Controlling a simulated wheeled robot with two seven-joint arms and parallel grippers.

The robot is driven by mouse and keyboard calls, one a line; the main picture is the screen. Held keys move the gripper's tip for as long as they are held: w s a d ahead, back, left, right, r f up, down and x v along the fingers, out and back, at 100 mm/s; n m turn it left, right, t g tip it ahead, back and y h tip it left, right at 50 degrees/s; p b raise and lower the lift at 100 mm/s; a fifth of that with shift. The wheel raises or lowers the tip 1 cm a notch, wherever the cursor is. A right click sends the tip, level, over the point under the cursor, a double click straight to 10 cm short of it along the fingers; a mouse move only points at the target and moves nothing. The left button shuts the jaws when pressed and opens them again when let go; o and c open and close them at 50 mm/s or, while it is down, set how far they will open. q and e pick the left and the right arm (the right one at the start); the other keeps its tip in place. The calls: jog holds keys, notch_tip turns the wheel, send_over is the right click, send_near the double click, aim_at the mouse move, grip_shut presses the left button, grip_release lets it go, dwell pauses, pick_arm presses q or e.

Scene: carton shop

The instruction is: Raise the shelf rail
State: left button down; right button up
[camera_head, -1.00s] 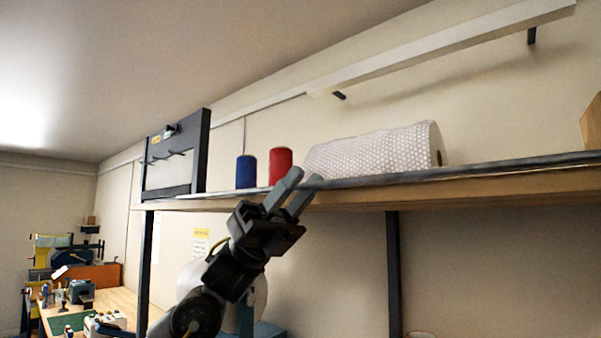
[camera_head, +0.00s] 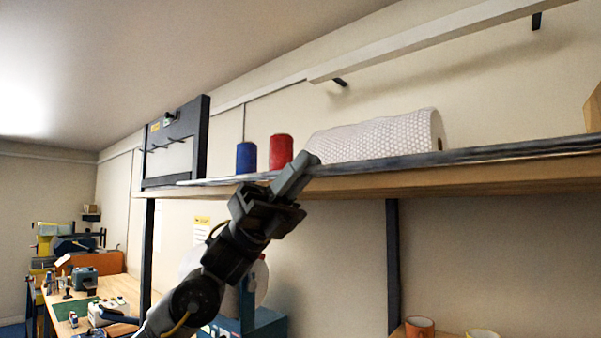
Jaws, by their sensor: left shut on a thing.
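The shelf rail (camera_head: 480,154) is a long thin grey bar along the front edge of the wooden shelf (camera_head: 450,180), running from the left end to the right picture edge. My left gripper (camera_head: 297,173) reaches up from below at the shelf's front edge. Its fingers are closed together on the rail, left of the middle of its visible length, and hide a short piece of it. The rail lies close along the shelf's top edge; I cannot tell any gap between them. My right gripper is not in view.
On the shelf behind the rail stand a blue can (camera_head: 246,157), a red can (camera_head: 280,151) and a bubble-wrap roll (camera_head: 385,137). A dark frame (camera_head: 200,140) stands at the left end. Below right are mugs (camera_head: 420,326); a cluttered workbench (camera_head: 115,288) is lower left.

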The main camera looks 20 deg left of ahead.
pick_arm(q)
jog(key=n+t, duration=0.2)
jog(key=r+n+t, duration=0.1)
jog(key=n, duration=0.1)
jog(key=n+t, duration=0.1)
jog(key=t, duration=0.1)
jog(key=shift+r+n+t, duration=0.3)
jog(key=shift+r+n, duration=0.05)
jog(key=shift+n, duration=0.05)
jog(key=n+t, duration=0.1)
jog(key=r+n+t+y+p, duration=0.1)
jog(key=n+t, duration=0.2)
jog(key=n, duration=0.1)
jog(key=shift+w+r+y, duration=0.15)
jog(key=shift+r+y, duration=0.15)
jog(key=shift+w+d+r+n+t+y+p, duration=0.15)
jog(key=shift+w+r+n+t+y+p, duration=0.15)
jog(key=shift+n+t+y+p, duration=0.65)
jog(key=shift+w+d+r+n+t+y+p, duration=0.1)
jog(key=shift+w+r+n+t+y+p, duration=0.3)
jog(key=shift+n, duration=1)
jog(key=shift+w+d+r+n+t+y+p, duration=0.15)
jog(key=shift+n+t+y+p, duration=0.5)
jog(key=shift+n+p, duration=0.45)
